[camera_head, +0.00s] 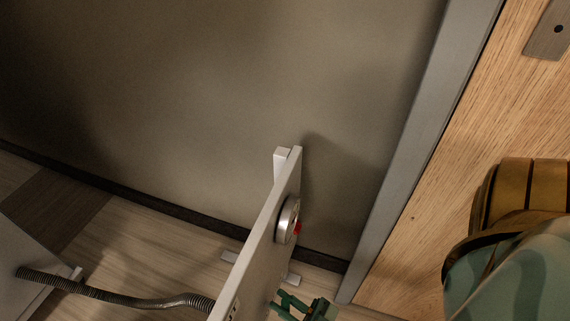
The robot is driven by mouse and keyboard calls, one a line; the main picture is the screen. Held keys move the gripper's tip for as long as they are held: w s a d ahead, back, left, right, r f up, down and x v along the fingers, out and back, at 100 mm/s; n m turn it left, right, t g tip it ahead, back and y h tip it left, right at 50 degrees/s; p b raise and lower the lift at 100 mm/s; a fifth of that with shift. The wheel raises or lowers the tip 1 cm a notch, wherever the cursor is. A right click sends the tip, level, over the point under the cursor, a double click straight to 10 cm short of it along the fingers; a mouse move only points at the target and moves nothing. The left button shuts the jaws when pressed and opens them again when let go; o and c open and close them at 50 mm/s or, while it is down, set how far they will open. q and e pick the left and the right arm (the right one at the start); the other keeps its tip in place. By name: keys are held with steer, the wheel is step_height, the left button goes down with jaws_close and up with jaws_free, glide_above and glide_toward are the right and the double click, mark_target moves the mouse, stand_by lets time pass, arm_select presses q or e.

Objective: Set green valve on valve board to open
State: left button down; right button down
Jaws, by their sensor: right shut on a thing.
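The valve board (262,238) is a thin light-grey upright panel, seen almost edge-on at the lower middle. A round silver gauge-like part (287,220) with a red bit (298,228) sits on its right-hand face. My right gripper (290,304) is dark green and shows at the bottom edge, close against that face. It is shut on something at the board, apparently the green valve. The valve and its handle position cannot be made out, as the green parts there run together and the frame cuts them off. My left gripper is out of view.
A ribbed grey hose (120,297) runs from a grey box (28,268) at the lower left to the board. A grey wall (220,110) is behind; a grey post (415,145) and wooden panel (500,110) are at right.

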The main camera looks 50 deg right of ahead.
steer(key=shift+s+f, duration=0.1)
steer(key=shift+f, duration=0.1)
steer(key=c, duration=1.3)
jaws_free()
steer(key=shift+c, duration=0.2)
steer(key=shift+r, duration=0.1)
